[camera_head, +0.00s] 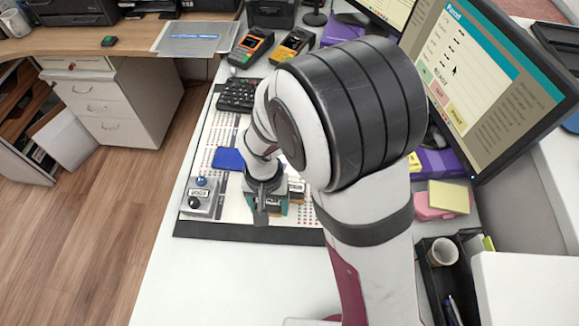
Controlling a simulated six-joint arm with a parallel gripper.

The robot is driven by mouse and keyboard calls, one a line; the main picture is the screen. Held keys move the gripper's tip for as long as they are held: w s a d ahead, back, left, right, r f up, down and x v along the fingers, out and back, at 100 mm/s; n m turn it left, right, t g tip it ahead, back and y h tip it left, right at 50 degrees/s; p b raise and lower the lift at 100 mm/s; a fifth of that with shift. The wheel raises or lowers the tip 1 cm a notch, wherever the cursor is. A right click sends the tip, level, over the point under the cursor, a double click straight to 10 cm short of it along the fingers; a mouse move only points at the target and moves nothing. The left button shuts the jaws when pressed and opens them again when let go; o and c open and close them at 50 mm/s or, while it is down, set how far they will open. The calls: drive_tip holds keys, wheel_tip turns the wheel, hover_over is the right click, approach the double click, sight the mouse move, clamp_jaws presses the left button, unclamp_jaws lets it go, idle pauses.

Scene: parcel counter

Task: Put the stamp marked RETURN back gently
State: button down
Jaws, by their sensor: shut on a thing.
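My gripper (264,203) points down over the counter mat at its near edge. It is shut on a small dark stamp (272,204), mostly hidden by the fingers; no marking can be read on it. A small grey stand (201,198) with a blue knob, a black knob and a pale label sits just left of the gripper. Its label is too small to read surely. A pale labelled piece (297,190) shows right beside the gripper, partly hidden by my arm. Whether the held stamp touches the mat cannot be told.
A blue pad (229,159) and a black calculator (237,94) lie on the printed desk mat (200,229). Card terminals (251,46) stand behind. A monitor (485,80), sticky notes (447,195) and a black organiser (433,288) are at right. The white counter in front is clear.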

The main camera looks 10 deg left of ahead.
sight(271, 221)
drive_tip(key=shift+f, duration=2.2)
drive_tip(key=shift+f, duration=0.4)
idle(0.8)
unclamp_jaws()
wheel_tip(271, 221, up, 16)
drive_tip(key=shift+f, duration=0.1)
drive_tip(key=s+d+r+m+y, duration=0.1)
drive_tip(key=s+d+r+m, duration=0.1)
drive_tip(key=s+d, duration=0.5)
drive_tip(key=s+d+r+m, duration=0.3)
drive_tip(key=s+d, duration=0.4)
drive_tip(key=s, duration=0.1)
drive_tip(key=shift+d+r+m+y, duration=0.15)
drive_tip(key=shift+d+m+y, duration=0.15)
drive_tip(key=shift+y, duration=0.1)
